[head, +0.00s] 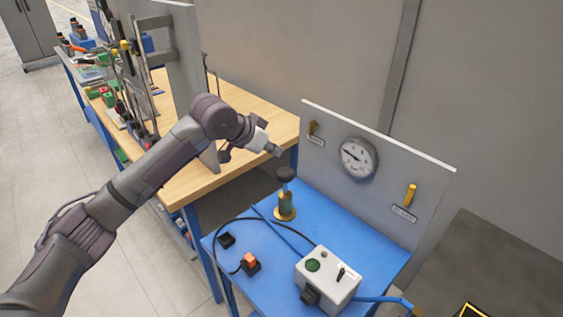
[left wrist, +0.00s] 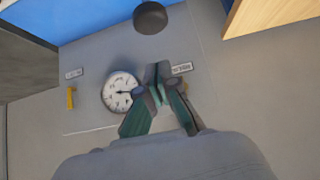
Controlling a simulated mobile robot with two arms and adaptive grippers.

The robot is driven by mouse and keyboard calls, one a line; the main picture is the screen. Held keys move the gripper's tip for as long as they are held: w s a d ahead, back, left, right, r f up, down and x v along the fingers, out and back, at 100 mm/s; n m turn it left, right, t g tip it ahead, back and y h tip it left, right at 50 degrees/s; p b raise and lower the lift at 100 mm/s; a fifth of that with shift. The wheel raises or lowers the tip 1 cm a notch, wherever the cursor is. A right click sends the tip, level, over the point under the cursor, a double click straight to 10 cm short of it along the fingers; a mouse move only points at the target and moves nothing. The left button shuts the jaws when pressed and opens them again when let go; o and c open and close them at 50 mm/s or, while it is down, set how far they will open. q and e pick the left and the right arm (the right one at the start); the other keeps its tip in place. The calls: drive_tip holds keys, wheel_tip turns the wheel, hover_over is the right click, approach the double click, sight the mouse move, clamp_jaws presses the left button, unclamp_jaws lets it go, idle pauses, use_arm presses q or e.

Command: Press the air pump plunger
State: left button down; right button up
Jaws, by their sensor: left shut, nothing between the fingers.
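The air pump stands on the blue table, with a brass and green body (head: 285,204) and a black plunger knob (head: 286,174) raised on top. In the left wrist view the dark round knob (left wrist: 150,17) shows at the top edge, beyond and apart from the fingers. My left gripper (head: 277,151) is shut and empty, above and slightly left of the knob in the head view, not touching it. Its closed fingers also show in the left wrist view (left wrist: 157,75). My right gripper is in neither view.
A grey panel with a round gauge (head: 358,157) and yellow levers (head: 410,194) stands behind the pump. A grey control box (head: 327,279), an orange switch (head: 250,261) and hoses lie on the blue table (head: 352,225). A wooden workbench (head: 190,180) with tools stands at left.

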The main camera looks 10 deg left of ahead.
sight(288, 169)
use_arm(q)
drive_tip(key=p+x, duration=0.1)
drive_tip(key=x, duration=0.2)
drive_tip(key=shift+w+d+f, duration=0.15)
drive_tip(key=shift+w+f, duration=0.05)
drive_tip(key=shift+w, duration=0.1)
wheel_tip(288, 169, down, 3)
drive_tip(key=shift+r+p, duration=0.15)
drive_tip(key=shift+p, duration=0.25)
drive_tip(key=shift+f, duration=0.75)
drive_tip(key=shift+f, duration=0.1)
